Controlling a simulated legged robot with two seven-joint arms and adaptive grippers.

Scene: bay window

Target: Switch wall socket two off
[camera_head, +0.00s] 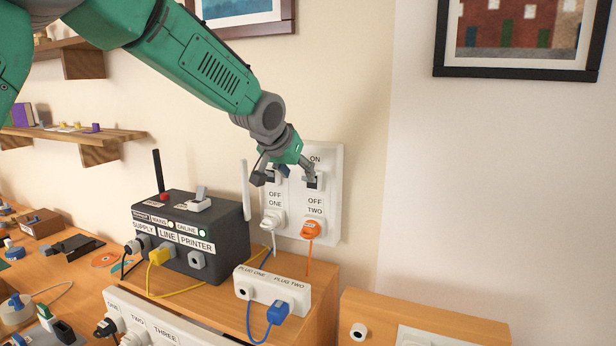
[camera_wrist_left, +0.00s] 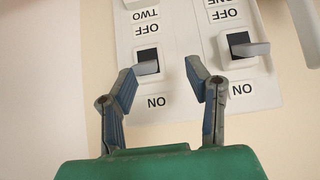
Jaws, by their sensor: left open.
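The white wall socket panel (camera_head: 333,205) carries two switches marked ON at the top and OFF at the bottom. Socket two has an orange plug (camera_head: 311,230), and socket one has a white plug (camera_head: 272,219). My left gripper (camera_head: 285,175) is open in front of the panel, partly hiding the switches. In the left wrist view the panel appears upside down. There the open left gripper (camera_wrist_left: 160,83) has its fingertips on either side of switch two (camera_wrist_left: 147,67), with no clear contact. The grey levers of switch two and switch one (camera_wrist_left: 250,49) both appear toward ON. My right gripper is out of view.
Framed pictures hang above. The wall right of the panel is bare.

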